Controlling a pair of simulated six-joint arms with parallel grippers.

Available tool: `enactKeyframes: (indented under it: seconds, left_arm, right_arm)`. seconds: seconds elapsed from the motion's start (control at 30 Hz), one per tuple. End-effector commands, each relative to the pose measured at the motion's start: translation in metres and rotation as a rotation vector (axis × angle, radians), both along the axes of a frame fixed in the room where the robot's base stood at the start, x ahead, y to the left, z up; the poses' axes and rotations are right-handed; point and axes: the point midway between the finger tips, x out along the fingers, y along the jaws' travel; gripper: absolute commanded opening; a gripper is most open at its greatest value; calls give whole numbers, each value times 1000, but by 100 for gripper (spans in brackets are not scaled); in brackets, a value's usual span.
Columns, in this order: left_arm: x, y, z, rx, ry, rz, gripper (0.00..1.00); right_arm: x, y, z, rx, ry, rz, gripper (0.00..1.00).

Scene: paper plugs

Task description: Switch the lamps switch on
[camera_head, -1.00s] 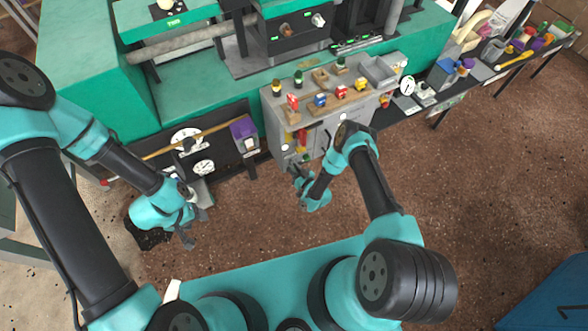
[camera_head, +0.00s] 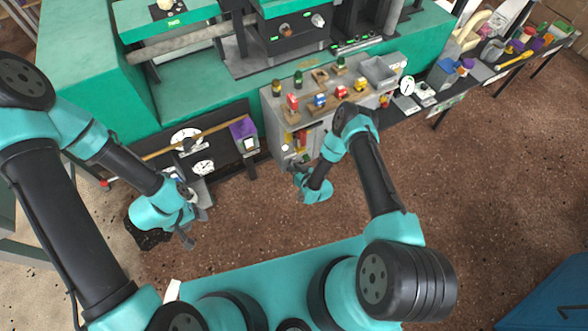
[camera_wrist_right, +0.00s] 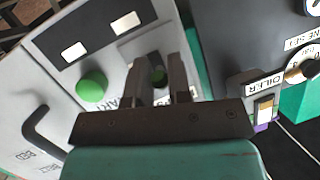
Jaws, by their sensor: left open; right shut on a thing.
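My right gripper (camera_wrist_right: 160,88) is shut on a small dark knob (camera_wrist_right: 158,76) on the grey panel (camera_wrist_right: 60,112) in the right wrist view. The fingers hide most of the knob, so its position is hard to tell. No label reading lamps is legible. In the head view, my right gripper (camera_head: 297,171) is at the front of the grey cabinet (camera_head: 276,128). My left gripper (camera_head: 196,228) is open and empty, away from the cabinet at the lower left.
A round green button (camera_wrist_right: 92,87) sits left of the fingers, with a partly hidden label below. A black bent handle (camera_wrist_right: 42,130) stands out further left. A dark panel with an OILER label (camera_wrist_right: 265,84) and a switch is on the right. Coloured plugs (camera_head: 320,100) stand on the cabinet top.

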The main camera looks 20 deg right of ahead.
Motion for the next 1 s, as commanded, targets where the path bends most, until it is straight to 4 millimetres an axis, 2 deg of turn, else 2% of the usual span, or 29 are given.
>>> enactKeyframes:
  seconds: [0.5,0.73,1.0]
  left_arm:
    - [0,0,0,0,0,0,58]
    - [0,0,0,0,0,0,58]
    - [0,0,0,0,0,0,58]
  right_arm:
    - [3,1,16,-96,426,0,0]
    - [3,1,19,-121,534,0,0]
    - [3,1,19,-130,575,1,0]
